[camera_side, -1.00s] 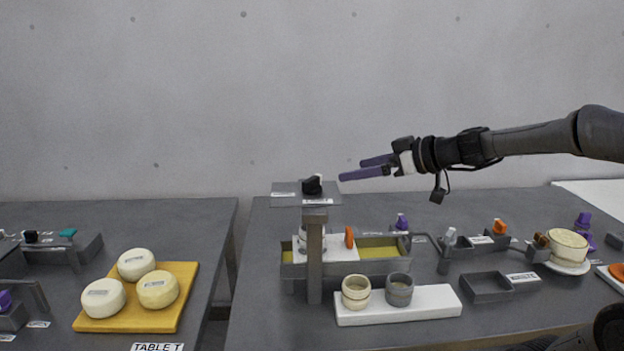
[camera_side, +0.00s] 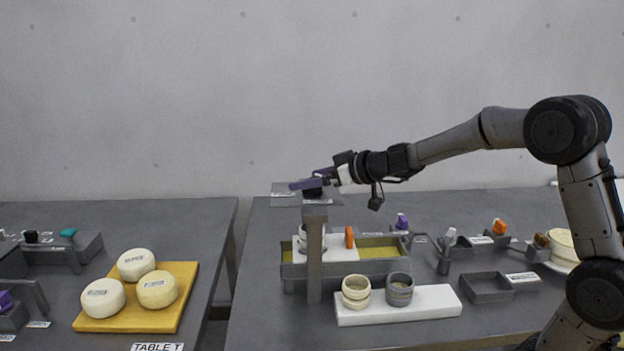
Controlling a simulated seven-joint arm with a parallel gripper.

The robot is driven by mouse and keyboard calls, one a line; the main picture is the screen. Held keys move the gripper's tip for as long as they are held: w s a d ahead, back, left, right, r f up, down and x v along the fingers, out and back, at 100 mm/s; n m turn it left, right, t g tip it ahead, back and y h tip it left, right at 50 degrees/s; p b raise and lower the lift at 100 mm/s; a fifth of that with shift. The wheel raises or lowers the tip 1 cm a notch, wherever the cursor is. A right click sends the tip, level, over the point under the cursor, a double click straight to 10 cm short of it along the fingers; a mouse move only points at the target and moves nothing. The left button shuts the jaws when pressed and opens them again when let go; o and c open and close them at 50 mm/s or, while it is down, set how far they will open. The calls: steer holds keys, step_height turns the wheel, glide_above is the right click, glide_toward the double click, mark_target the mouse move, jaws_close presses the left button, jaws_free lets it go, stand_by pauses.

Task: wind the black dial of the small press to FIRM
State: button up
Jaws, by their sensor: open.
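The small press stands at the left part of the right table, with a grey post (camera_side: 315,258) and a flat grey top plate (camera_side: 284,193). The black dial (camera_side: 312,192) sits on that plate and is partly hidden by my gripper. My gripper (camera_side: 308,182) is open, with its purple fingers at the dial, seemingly one on either side. I cannot tell whether they touch it. The labels on the plate are too small to read, so the dial's setting cannot be told.
Under the plate is a grey trough (camera_side: 375,268) with an orange handle (camera_side: 349,237). Two small moulds stand on a white board (camera_side: 435,303) in front. Levers with purple, white and orange knobs stand to the right. The left table holds cheeses on a yellow board (camera_side: 183,290).

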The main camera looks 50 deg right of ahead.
steer(key=c, duration=1.3)
